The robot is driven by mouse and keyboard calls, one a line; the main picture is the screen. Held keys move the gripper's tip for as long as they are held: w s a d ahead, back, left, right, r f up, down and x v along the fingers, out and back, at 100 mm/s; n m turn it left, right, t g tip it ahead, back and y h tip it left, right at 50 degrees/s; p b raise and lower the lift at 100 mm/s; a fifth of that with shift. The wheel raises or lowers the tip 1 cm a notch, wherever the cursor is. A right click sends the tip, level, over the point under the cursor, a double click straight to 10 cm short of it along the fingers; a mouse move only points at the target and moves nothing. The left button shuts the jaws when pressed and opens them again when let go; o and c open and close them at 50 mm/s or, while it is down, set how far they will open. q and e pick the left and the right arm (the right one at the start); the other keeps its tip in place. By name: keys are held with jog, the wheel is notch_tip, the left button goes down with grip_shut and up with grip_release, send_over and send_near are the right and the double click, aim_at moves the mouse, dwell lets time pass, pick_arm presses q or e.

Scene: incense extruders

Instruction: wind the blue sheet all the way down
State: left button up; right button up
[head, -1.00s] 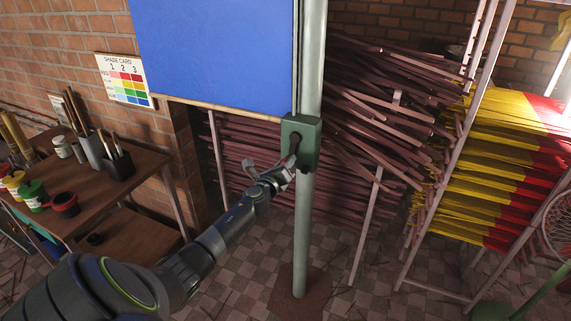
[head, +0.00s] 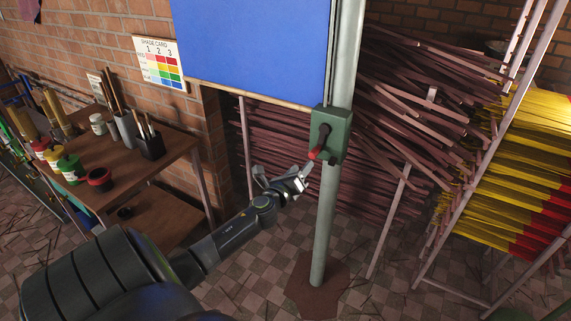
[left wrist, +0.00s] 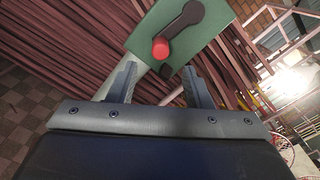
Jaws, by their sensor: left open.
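The blue sheet (head: 255,45) hangs in the upper middle of the head view, with a thin wooden bar (head: 262,97) along its lower edge. A green crank box (head: 333,136) is fixed to a grey-green post (head: 326,210) just right of that edge. Its dark crank has a red grip (head: 316,153) that points down and left; the grip also shows in the left wrist view (left wrist: 160,48). My left gripper (head: 284,176) is open and empty, just below and left of the red grip and apart from it. My right gripper is in neither view.
A wooden table (head: 175,145) with paint pots and brush holders stands at the left. A shade card (head: 160,63) is on the brick wall. Racks of brown sticks (head: 410,110) and yellow-red sticks (head: 520,190) stand behind and right of the post.

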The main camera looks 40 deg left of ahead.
pick_arm(q)
jog(key=b+v, duration=0.1)
jog(key=v, duration=0.7)
jog(key=shift+s, duration=0.15)
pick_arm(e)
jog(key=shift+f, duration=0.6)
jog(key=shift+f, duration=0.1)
